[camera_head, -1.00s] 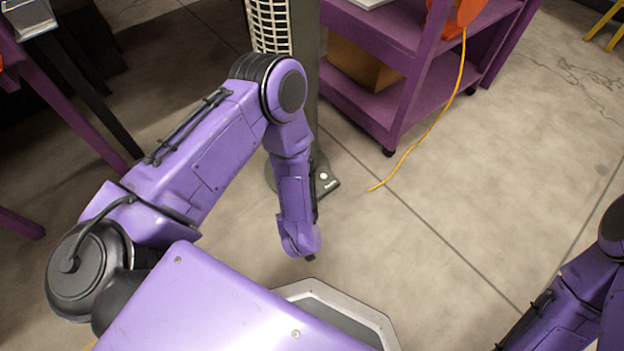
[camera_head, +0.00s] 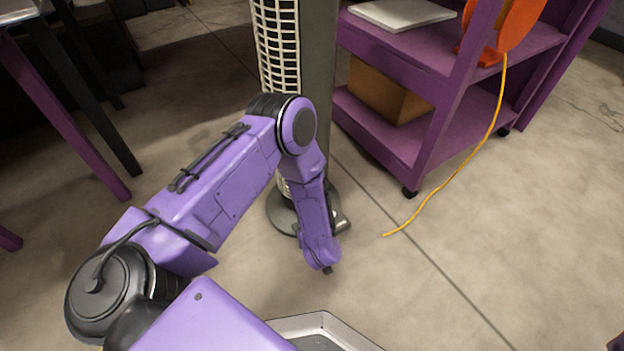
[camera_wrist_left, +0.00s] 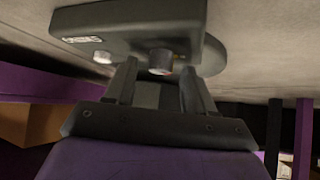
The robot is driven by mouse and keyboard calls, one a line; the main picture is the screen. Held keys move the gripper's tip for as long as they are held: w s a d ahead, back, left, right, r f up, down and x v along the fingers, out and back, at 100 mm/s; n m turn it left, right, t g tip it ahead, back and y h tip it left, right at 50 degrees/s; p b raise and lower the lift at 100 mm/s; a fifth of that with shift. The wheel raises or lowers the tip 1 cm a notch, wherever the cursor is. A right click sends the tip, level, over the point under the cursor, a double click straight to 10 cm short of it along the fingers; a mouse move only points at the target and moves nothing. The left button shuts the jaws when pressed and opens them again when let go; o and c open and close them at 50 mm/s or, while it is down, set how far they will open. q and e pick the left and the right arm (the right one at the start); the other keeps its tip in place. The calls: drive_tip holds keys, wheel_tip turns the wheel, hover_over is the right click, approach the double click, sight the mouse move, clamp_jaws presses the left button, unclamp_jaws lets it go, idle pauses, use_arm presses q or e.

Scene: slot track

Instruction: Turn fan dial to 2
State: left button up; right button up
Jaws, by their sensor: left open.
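The fan is a tall grey tower (camera_head: 318,60) with a white grille, standing on a round base behind my left arm in the head view. In the left wrist view the box (camera_wrist_left: 130,22) carries a short round dial (camera_wrist_left: 160,61) and a pale round button (camera_wrist_left: 102,57) beside a small label. My left gripper (camera_wrist_left: 159,70) is open, its fingers on either side of the dial. I cannot tell whether they touch it. The dial's setting is not readable. My right gripper is out of view.
A purple wheeled cart (camera_head: 440,140) stands right of the fan, holding a cardboard box (camera_head: 385,88) and an orange reel (camera_head: 508,28). A yellow cord (camera_head: 458,178) trails from the reel onto the floor. Open concrete floor lies to the right.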

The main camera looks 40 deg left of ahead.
use_arm(q)
drive_tip(key=shift+w+a+f, duration=0.15)
drive_tip(key=shift+w+f, duration=0.05)
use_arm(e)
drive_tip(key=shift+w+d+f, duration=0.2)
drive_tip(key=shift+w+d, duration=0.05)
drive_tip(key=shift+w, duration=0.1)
